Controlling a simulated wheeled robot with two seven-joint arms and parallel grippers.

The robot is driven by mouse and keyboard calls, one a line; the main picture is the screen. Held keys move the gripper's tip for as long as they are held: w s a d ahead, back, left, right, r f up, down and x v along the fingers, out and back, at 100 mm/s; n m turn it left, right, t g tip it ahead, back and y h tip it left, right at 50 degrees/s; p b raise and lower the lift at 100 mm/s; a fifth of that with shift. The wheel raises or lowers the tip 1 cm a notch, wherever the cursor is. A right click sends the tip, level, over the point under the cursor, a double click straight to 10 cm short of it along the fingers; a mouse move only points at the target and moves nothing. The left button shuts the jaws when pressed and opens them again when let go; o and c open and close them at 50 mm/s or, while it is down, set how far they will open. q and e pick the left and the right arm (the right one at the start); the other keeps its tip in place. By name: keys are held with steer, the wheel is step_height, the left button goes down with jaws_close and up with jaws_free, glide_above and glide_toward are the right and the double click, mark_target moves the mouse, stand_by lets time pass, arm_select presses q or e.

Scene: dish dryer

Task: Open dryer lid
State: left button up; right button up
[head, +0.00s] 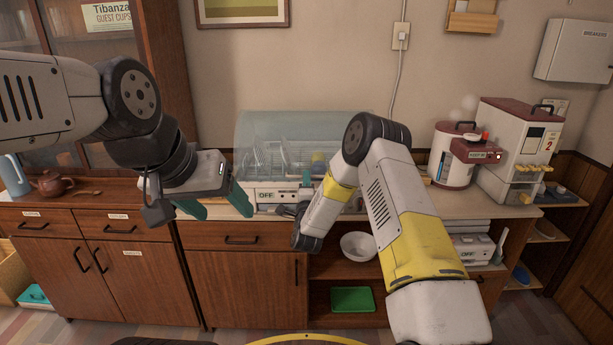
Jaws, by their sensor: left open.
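The dish dryer stands on the counter against the wall, with a pale front panel (266,196). Its clear, bluish curved lid (290,125) is down over the rack, and dishes show through it. My left gripper (216,205) is open and empty, its two green fingers apart, in front of and just left of the dryer's front left corner. I cannot tell if a finger touches the dryer. My right arm bends down in front of the dryer's right part and hides it. Its gripper is mostly hidden behind its own wrist, near the dryer front.
A teapot (55,183) and a blue jug (15,175) stand on the counter at left. Two maroon-and-white machines (455,165) (518,140) stand at right. A white bowl (358,246) and a green tray (352,299) sit on shelves below the counter.

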steer(key=shift+w+r, duration=0.2)
steer(key=shift+w, duration=0.9)
steer(key=shift+c, duration=0.4)
jaws_close()
